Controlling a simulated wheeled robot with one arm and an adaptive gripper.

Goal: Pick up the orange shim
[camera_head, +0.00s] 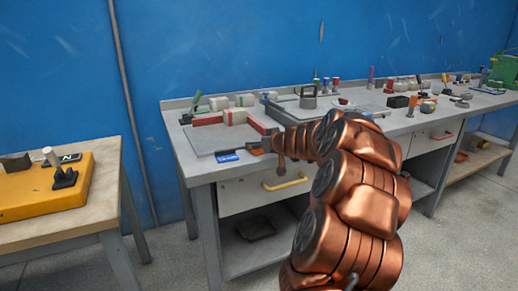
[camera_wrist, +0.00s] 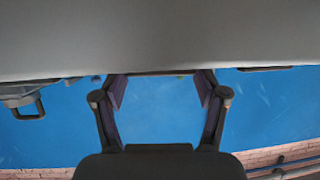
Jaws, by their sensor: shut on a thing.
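My gripper (camera_head: 262,146) is at the front left edge of the grey workbench, beside a blue label-like piece (camera_head: 228,156). A small orange patch (camera_head: 254,151) shows at its fingertips; I take it for the orange shim, mostly hidden by the gripper. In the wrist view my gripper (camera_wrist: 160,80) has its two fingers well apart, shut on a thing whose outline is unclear. No orange shows there. A grey surface fills the top of that view, just beyond the fingertips.
A wooden table with a yellow case (camera_head: 30,196) stands at left. Floor lies open between them.

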